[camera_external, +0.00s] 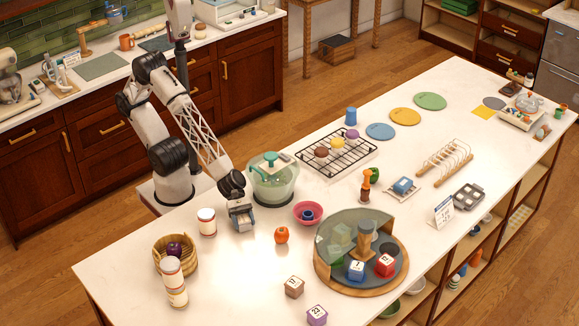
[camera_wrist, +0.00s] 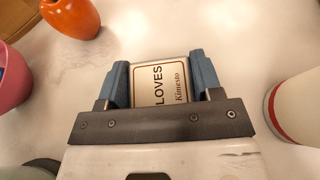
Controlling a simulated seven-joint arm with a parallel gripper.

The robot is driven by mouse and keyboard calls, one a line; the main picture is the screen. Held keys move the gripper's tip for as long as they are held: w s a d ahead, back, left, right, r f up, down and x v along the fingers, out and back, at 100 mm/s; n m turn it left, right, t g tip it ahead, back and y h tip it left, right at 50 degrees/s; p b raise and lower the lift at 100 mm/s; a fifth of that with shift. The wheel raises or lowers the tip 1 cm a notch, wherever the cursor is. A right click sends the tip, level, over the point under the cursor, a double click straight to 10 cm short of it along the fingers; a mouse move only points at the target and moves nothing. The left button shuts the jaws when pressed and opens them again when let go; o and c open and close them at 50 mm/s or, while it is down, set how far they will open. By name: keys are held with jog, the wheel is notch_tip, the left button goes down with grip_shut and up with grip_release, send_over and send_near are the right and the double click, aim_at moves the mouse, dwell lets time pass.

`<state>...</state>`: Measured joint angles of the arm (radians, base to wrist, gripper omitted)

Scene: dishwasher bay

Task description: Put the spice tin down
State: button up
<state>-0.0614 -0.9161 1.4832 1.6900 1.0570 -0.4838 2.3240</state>
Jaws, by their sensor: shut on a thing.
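In the external view my gripper (camera_external: 242,221) points down low over the white counter, left of the pink bowl; the tin is mostly hidden there. I cannot tell whether the tin touches the counter.
A white canister (camera_external: 207,222) stands left of my gripper. Counter in front is clear.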

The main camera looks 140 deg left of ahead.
jog(key=shift+f, duration=0.25)
jog(key=o, duration=0.9)
jog(key=shift+o, duration=0.2)
jog(key=shift+r, duration=0.15)
jog(key=shift+s+a+r, duration=0.25)
jog(key=shift+s, duration=0.2)
jog(key=v, duration=1.1)
jog(key=shift+f, duration=0.1)
